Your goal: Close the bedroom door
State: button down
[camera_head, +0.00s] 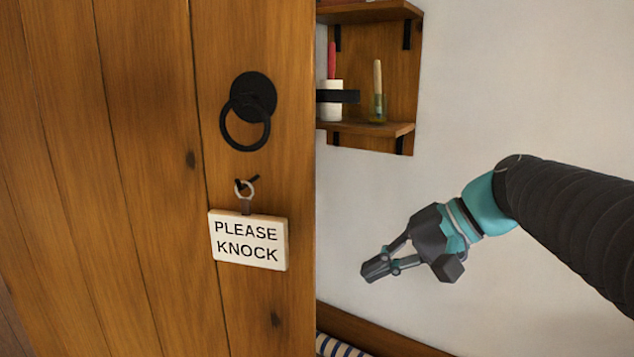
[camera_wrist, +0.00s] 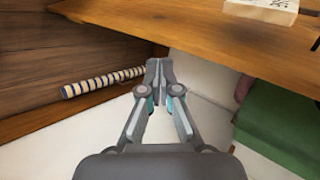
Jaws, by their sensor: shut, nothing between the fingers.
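The bedroom door (camera_head: 150,180) is brown vertical planks and fills the left half of the head view. Its right edge stands out against a white wall. On it are a black ring handle (camera_head: 246,115) and, below, a white "PLEASE KNOCK" sign (camera_head: 248,240) on a hook. My gripper (camera_head: 372,269) is shut and empty, to the right of the door's edge and lower than the handle, with a visible gap. In the wrist view the shut fingertips (camera_wrist: 160,68) lie below a wooden board, apparently the door (camera_wrist: 200,35), with the white sign at its top edge.
A wooden wall shelf (camera_head: 370,130) with small items stands beyond the door's edge. A striped roll (camera_wrist: 100,82) lies near dark wood at left in the wrist view. A green item (camera_wrist: 285,125) is at right. White wall lies around my arm.

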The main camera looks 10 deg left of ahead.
aim_at(298, 176)
jog(key=w+a+r+n+g+y+b, duration=0.1)
jog(key=w+a+r+n+g+y, duration=0.25)
jog(key=w+r+y, duration=0.6)
jog(key=shift+g+h, duration=0.45)
jog(key=shift+h, duration=0.5)
jog(key=a, duration=0.3)
jog(key=s+a+r+b, duration=0.1)
jog(key=a, duration=0.2)
jog(key=s+a+r, duration=0.1)
jog(key=a, duration=0.2)
jog(key=shift+s+a, duration=0.15)
jog(key=shift+a, duration=0.15)
jog(key=shift+s, duration=0.8)
